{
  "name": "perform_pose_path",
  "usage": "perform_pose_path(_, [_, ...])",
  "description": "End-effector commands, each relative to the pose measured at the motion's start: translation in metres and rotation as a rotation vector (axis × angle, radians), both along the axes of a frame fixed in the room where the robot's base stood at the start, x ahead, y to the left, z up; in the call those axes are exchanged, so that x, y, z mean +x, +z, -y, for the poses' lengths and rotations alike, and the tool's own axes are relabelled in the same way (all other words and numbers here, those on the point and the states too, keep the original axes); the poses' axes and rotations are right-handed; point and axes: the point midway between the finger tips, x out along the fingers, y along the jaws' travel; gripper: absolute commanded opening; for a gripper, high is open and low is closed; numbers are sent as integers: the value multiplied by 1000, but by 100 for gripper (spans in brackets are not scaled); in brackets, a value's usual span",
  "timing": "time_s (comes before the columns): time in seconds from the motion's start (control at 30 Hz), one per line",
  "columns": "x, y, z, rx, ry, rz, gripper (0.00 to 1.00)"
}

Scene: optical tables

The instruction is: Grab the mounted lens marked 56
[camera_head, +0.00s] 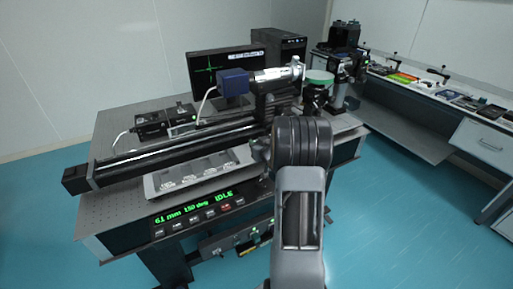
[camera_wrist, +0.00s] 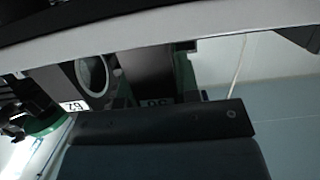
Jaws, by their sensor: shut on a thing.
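In the wrist view, a dark block-shaped mount (camera_wrist: 148,72) stands between the pale bar above and the dark bar below. To the left is another mount with a round lens (camera_wrist: 91,75) and a white label that looks like 62 or 29. In the head view my own arm hides the gripper and the held mount.
In the head view, a grey tray (camera_head: 160,188) with labelled places lies on the optical table (camera_head: 110,206), before a long black rail (camera_head: 180,147). A blue camera (camera_head: 233,84), a monitor (camera_head: 200,62) and a green disc (camera_head: 318,77) stand behind. A side bench (camera_head: 483,138) is at right.

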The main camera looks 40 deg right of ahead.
Motion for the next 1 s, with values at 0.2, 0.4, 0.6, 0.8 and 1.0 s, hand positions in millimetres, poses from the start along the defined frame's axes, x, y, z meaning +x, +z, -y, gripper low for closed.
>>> perform_pose_path(0.2, [0, 1, 0, 0, 0, 1, 0])
perform_pose_path(0.4, [0, 1, 0, 0, 0, 2, 0])
perform_pose_path(0.6, [0, 14, 0, -1, 1, 4, 0])
perform_pose_path(0.8, [-9, 44, -1, -3, -2, 5, 0])
perform_pose_path(1.0, [-45, 88, -6, -6, -3, 6, 0])
